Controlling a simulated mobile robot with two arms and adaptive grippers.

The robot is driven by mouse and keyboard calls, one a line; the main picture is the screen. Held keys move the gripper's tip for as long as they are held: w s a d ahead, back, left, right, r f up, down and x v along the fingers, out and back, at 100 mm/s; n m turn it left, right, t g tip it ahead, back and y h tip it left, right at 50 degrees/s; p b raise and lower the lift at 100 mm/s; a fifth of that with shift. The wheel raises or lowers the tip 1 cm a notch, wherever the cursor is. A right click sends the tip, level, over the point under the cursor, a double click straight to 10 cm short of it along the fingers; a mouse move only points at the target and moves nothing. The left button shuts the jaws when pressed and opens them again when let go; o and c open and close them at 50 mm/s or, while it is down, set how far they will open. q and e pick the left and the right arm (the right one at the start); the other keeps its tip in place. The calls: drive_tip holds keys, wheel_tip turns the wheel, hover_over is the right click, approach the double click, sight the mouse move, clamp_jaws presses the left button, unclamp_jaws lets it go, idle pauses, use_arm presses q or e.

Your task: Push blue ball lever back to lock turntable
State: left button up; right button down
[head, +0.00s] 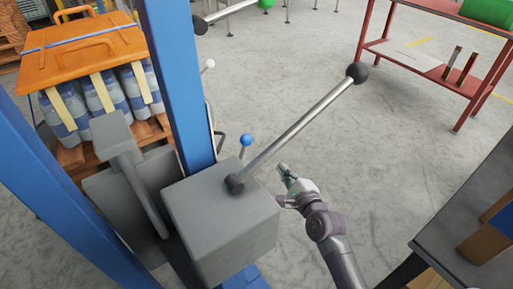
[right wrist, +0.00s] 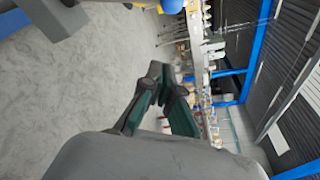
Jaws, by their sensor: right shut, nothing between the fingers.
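The lever with the blue ball (head: 246,140) stands behind the grey box (head: 222,210) in the head view, just left of the long metal rod. Its lower part is hidden behind the box. My right gripper (head: 285,172) is to the right of the box, to the right of and nearer than the blue ball, apart from it. Its fingers are shut and empty; they also show in the right wrist view (right wrist: 168,75), pointing over open floor. The turntable is not clearly visible. My left gripper is not in view.
A long metal rod with a black ball (head: 357,72) slants up from the box, close to my right gripper. A blue post (head: 178,85) rises behind the box. Wrapped bottles (head: 107,88) stand at left, a red table (head: 420,65) at back right. The middle floor is clear.

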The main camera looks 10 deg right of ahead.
use_arm(q)
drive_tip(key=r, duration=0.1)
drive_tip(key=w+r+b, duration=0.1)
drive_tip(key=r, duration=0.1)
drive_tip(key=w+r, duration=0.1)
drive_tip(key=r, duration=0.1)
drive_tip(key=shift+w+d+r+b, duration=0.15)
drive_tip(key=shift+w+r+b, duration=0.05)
drive_tip(key=shift+b, duration=0.2)
use_arm(e)
drive_tip(key=w+a, duration=0.5)
drive_tip(key=w, duration=0.5)
drive_tip(key=shift+w+a+r, duration=0.2)
drive_tip(key=shift+r, duration=0.1)
